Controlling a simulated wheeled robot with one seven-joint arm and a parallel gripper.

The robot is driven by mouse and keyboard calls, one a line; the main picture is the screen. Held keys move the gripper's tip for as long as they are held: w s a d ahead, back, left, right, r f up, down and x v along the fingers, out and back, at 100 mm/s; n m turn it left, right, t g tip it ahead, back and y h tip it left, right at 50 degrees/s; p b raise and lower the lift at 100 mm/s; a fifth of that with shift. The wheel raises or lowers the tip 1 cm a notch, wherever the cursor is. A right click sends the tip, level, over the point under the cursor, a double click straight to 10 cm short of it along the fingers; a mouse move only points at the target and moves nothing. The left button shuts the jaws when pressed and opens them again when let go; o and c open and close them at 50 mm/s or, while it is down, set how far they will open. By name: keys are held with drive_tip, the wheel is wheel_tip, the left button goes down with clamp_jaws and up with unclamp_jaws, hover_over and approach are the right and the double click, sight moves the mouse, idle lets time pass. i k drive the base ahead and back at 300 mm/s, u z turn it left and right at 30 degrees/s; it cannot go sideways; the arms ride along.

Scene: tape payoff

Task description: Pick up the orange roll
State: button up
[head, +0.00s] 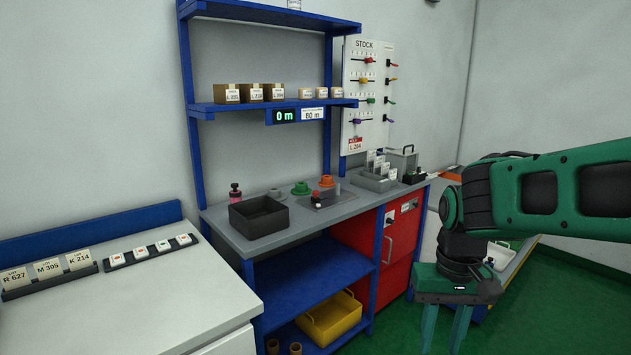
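The orange roll (327,182) is small in the head view, at the back of the grey workbench (240,243), close to a grey plate with a small dark and red part on it. I cannot tell whether the roll rests on the plate or just behind it. A green roll (301,188) lies to its left. My gripper (445,335) is at the lower right, pointing down, well away from the roll and in front of the bench. Its two fingers are apart with nothing seen between them; the tips are cut off by the picture's lower edge.
A grey card holder (375,181) stands to the right. A blue shelf (240,106) with boxes and a display reading 0 m hangs above. A white counter (110,300) is at left.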

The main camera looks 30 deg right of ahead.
sight(326, 180)
drive_tip(key=u, duration=0.05)
drive_tip(key=i, duration=0.65)
drive_tip(key=z, duration=1.55)
drive_tip(key=i, duration=2.15)
drive_tip(key=u, duration=2.55)
